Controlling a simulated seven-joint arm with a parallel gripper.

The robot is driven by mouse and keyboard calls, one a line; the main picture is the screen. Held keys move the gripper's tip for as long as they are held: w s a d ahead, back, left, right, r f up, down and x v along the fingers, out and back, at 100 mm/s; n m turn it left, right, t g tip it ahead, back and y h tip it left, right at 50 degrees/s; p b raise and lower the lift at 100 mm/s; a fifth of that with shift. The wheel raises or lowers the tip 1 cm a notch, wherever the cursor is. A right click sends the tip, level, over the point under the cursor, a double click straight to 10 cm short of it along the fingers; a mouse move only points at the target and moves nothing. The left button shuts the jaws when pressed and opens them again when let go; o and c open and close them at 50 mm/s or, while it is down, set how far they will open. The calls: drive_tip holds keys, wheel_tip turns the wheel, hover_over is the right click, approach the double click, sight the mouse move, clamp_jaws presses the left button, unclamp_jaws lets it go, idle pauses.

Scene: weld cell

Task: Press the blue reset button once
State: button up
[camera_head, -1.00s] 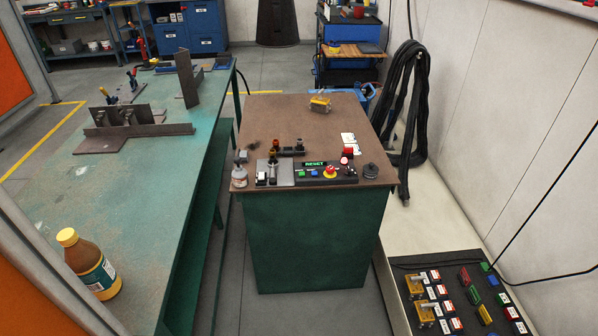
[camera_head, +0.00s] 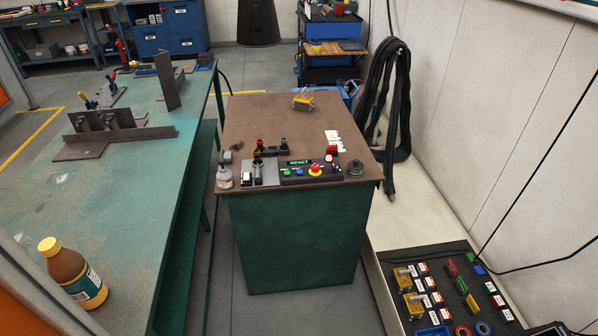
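The blue reset button (camera_head: 299,172) is a small blue square on the front of a black control box (camera_head: 325,176). The box stands near the front edge of a brown-topped cabinet (camera_head: 262,125). A green button (camera_head: 287,173) sits just left of the blue one, and a red emergency-stop knob on yellow (camera_head: 315,169) just right of it. A small green-lit display (camera_head: 299,162) above them appears to read RESET. My gripper is not seen in this view, so its opening and position cannot be told.
A green workbench (camera_head: 130,190) with steel parts is at left. A tray of coloured parts (camera_head: 440,262) lies lower right. Black cables (camera_head: 385,100) hang behind.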

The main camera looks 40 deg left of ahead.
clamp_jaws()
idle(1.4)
